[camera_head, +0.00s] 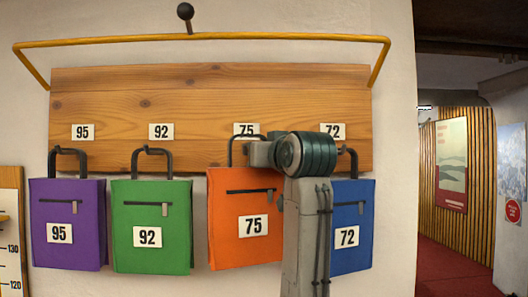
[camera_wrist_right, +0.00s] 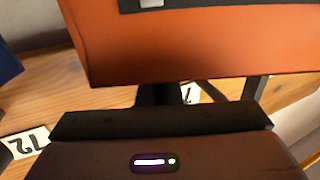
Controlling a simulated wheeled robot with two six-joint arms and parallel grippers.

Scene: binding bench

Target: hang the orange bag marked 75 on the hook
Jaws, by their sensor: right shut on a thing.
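The orange bag marked 75 (camera_head: 226,225) is upright in front of the wooden hook board, below the number plate 75 (camera_head: 246,130). Its top edge is a little higher than those of the other bags. My right gripper (camera_head: 258,152) is shut on the bag's dark handle (camera_head: 233,150). The gripper and wrist cover the hook under plate 75, so I cannot tell whether the handle is on it. In the right wrist view the orange bag (camera_wrist_right: 200,45) fills the top, close to the camera. My left gripper is not in view.
A purple bag 95 (camera_head: 83,205) and a green bag 92 (camera_head: 176,197) hang at left. A blue bag 72 (camera_head: 360,213) hangs at right, partly behind my right arm. A yellow rail (camera_head: 200,37) runs above the board (camera_head: 200,90). A ruler board (camera_head: 10,235) stands far left.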

